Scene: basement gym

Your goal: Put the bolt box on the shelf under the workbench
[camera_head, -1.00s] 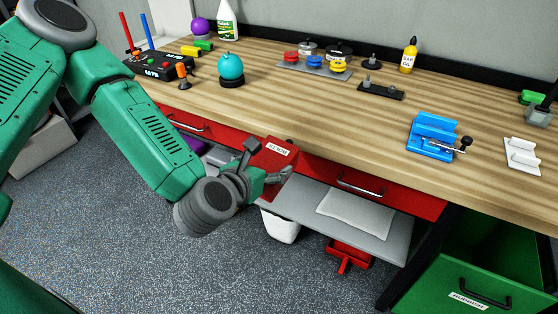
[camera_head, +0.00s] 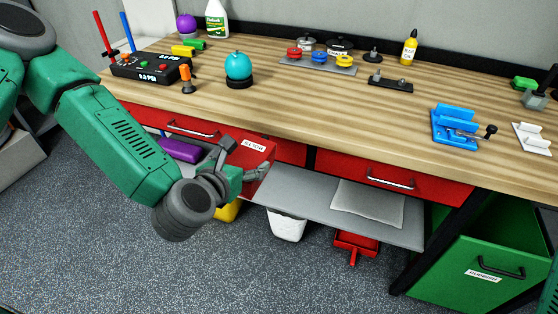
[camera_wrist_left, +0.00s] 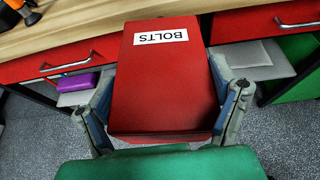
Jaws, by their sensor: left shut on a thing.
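The red bolt box (camera_wrist_left: 166,88) with its white BOLTS label sits between the fingers of my left gripper (camera_wrist_left: 167,115) in the left wrist view. In the head view the left gripper (camera_head: 240,178) is shut on the box (camera_head: 250,163), in front of the red drawers. The box is below the tabletop edge. The grey shelf (camera_head: 300,204) under the workbench (camera_head: 290,105) shows to the right of the box, with a pale flat pad (camera_head: 368,204) on it. My right gripper is out of view.
A purple item (camera_head: 178,150) lies on the shelf at left. Red drawers with handles (camera_head: 391,180) hang above the shelf. A white bin (camera_head: 286,225) and a red item (camera_head: 355,246) are beneath it. A green bin (camera_head: 480,255) stands at right. The shelf left of the pad is bare.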

